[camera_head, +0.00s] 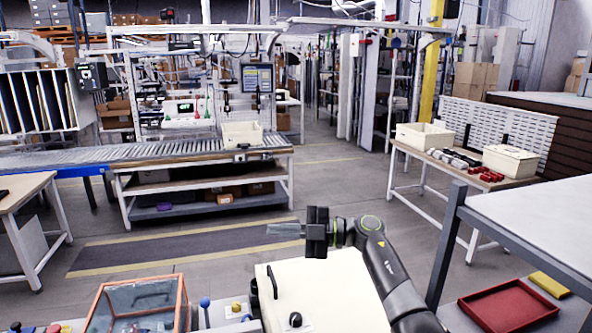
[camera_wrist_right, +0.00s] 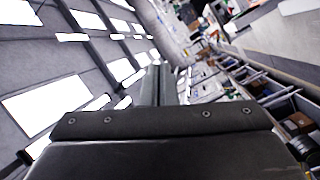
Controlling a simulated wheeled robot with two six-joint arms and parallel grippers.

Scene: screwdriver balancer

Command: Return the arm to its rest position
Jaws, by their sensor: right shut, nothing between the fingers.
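My right gripper (camera_head: 284,229) is in the head view, low and a little right of the middle, above the floor and beyond the cream-coloured box surface. Its fingers point left and are shut with nothing between them. My right arm comes in from the lower right, bent at the wrist. In the right wrist view the shut fingers (camera_wrist_right: 160,84) point away over a dark gripper body, against a tilted view of the ceiling lights and the hall. My left gripper and left arm do not show in either view.
A cream box (camera_head: 335,290) lies just below the gripper. A glass case with a wooden frame (camera_head: 138,304) stands at the lower left. A white-topped table (camera_head: 535,220) is at the right, with a red tray (camera_head: 507,306) below it. Open floor (camera_head: 360,205) lies ahead.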

